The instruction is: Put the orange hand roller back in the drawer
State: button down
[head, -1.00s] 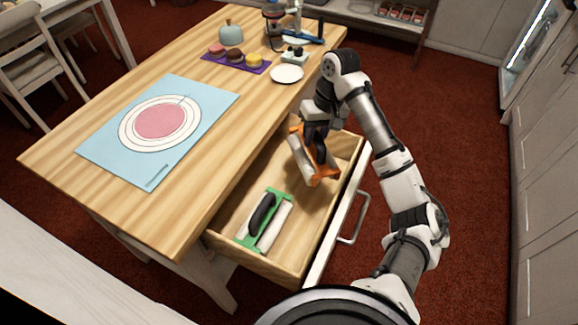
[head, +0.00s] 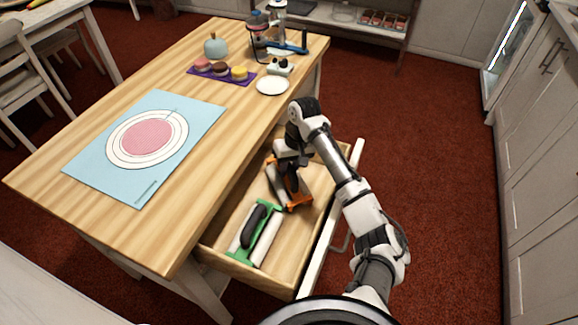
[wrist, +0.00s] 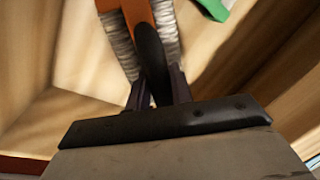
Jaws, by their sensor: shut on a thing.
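The orange hand roller (head: 295,205) has an orange frame, a black handle and a pale roller. My gripper (head: 288,168) is shut on its black handle. The roller is inside the open wooden drawer (head: 282,284), in its far part. I cannot tell whether it touches the drawer floor. In the wrist view, the roller's orange frame (wrist: 138,12) and black handle (wrist: 151,58) show between my fingers (wrist: 158,92). My gripper hides part of the handle.
A green hand roller (head: 236,252) lies in the near part of the drawer. The wooden table (head: 195,195) borders the drawer on the left. The drawer's white front (head: 318,262) stands on the right, beneath my arm. The drawer floor between the rollers is partly clear.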

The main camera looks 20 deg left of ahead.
jog(key=shift+f, duration=0.3)
jog(key=shift+s+f, duration=0.15)
jog(key=shift+f, duration=0.15)
jog(key=c, duration=1.5)
grip_release()
jog(key=shift+f, duration=0.1)
jog(key=shift+c, duration=0.2)
jog(key=o, duration=0.3)
jog(key=shift+f, duration=0.1)
notch_tip(320, 180, up, 13)
jog(key=w+d, duration=0.1)
jog(key=shift+w+d+r+b, duration=0.2)
jog(key=shift+w+d+b, duration=0.1)
jog(key=shift+w+d, duration=0.1)
